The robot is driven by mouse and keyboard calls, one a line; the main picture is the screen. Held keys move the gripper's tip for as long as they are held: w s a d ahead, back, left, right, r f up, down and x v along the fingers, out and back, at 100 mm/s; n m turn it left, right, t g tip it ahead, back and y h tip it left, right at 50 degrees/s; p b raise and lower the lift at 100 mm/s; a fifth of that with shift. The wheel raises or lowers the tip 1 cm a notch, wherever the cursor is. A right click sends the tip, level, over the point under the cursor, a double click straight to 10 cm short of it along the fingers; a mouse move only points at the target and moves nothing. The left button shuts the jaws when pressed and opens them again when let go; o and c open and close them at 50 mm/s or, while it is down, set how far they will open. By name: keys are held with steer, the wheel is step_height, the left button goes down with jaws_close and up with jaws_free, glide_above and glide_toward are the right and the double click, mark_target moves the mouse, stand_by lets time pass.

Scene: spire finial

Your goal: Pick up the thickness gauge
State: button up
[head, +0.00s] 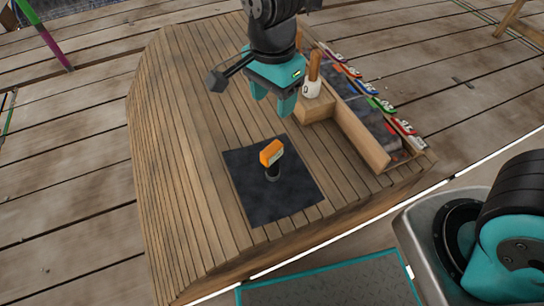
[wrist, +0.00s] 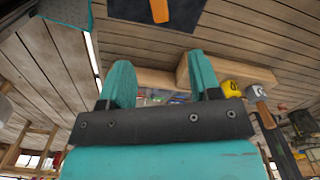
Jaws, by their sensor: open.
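The thickness gauge appears to be the small orange-topped item (head: 271,152) with a pale face and a dark lower part. It stands on a dark square mat (head: 250,195) on the slatted wooden table. In the wrist view its orange part (wrist: 160,10) shows at the top edge, partly cut off, over the dark mat (wrist: 185,15). My gripper (head: 273,98) has teal fingers that are apart and empty. It hangs above the table, behind the gauge in the head view and not touching it. The fingers also show in the wrist view (wrist: 163,78).
A wooden block (head: 317,107) stands right of my gripper, with a wooden-handled item (head: 313,75) at it. A long wooden-sided holder (head: 360,138) with several coloured, numbered tabs (head: 380,104) runs along the table's right side. The table's left part is clear.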

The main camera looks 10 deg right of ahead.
mark_target(272, 148)
step_height(272, 148, down, 11)
steer(key=b, duration=0.4)
steer(key=shift+f+b, duration=0.2)
steer(key=shift+b, duration=0.1)
steer(key=shift+s+a+f+b, duration=0.15)
steer(key=shift+f+b, duration=0.65)
steer(key=shift+f, duration=0.55)
steer(key=shift+s+f+b, duration=0.1)
steer(key=shift+f+b, duration=0.65)
steer(key=shift+f, duration=0.6)
steer(key=shift+r, duration=0.1)
steer(key=shift+c, duration=0.4)
jaws_close()
